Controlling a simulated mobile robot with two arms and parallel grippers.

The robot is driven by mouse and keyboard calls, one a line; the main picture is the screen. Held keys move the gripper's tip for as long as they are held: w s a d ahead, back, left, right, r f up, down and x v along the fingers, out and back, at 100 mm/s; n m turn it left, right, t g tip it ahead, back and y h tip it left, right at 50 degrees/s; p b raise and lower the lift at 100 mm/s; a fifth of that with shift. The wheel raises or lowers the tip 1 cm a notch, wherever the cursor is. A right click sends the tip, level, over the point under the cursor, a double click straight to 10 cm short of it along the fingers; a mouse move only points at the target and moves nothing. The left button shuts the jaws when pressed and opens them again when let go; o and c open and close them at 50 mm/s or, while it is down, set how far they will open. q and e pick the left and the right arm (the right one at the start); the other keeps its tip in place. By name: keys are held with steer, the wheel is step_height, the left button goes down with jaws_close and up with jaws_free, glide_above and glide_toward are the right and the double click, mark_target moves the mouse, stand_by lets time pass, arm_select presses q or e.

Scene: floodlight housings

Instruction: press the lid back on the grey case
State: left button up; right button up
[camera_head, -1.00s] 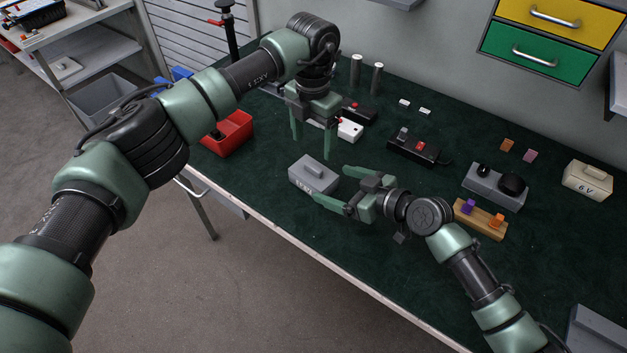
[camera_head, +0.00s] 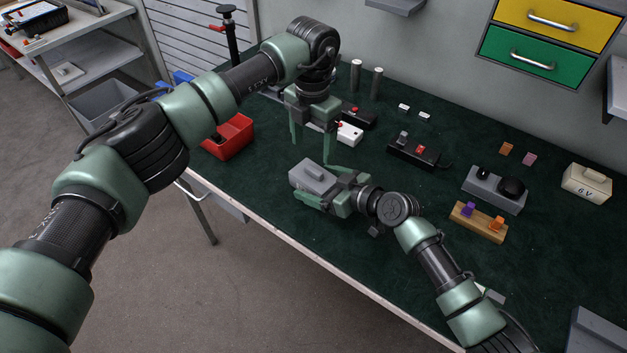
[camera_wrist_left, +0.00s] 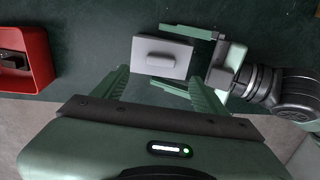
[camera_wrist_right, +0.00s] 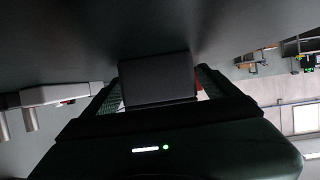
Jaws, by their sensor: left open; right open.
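The grey case (camera_head: 303,186) stands on the green bench top near its front edge. Its grey lid (camera_head: 316,173), with a raised grip, is on top; I cannot tell whether it is fully seated. My right gripper (camera_head: 318,184) is open, with its fingers low along two opposite sides of the case. In the right wrist view the case (camera_wrist_right: 157,80) is a dark block between the fingers. My left gripper (camera_head: 311,149) is open and empty, pointing down behind the case. The left wrist view shows the lid (camera_wrist_left: 160,57) from above, beyond the left fingers.
A red bin (camera_head: 230,137) stands to the left. A white box (camera_head: 349,133) and a black switch box (camera_head: 417,153) lie behind. A wooden block with pegs (camera_head: 478,222), a grey holder (camera_head: 494,190) and a cream 6V box (camera_head: 587,183) are at the right.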

steer(key=shift+w+a+f, duration=0.25)
steer(key=shift+w+a, duration=0.1)
steer(key=shift+a, duration=0.05)
steer(key=c, duration=1.9)
arm_select(q)
steer(key=o, duration=0.6)
steer(key=shift+c, duration=0.2)
arm_select(e)
jaws_close()
arm_select(q)
steer(key=shift+r, duration=0.1)
step_height(320, 180, up, 12)
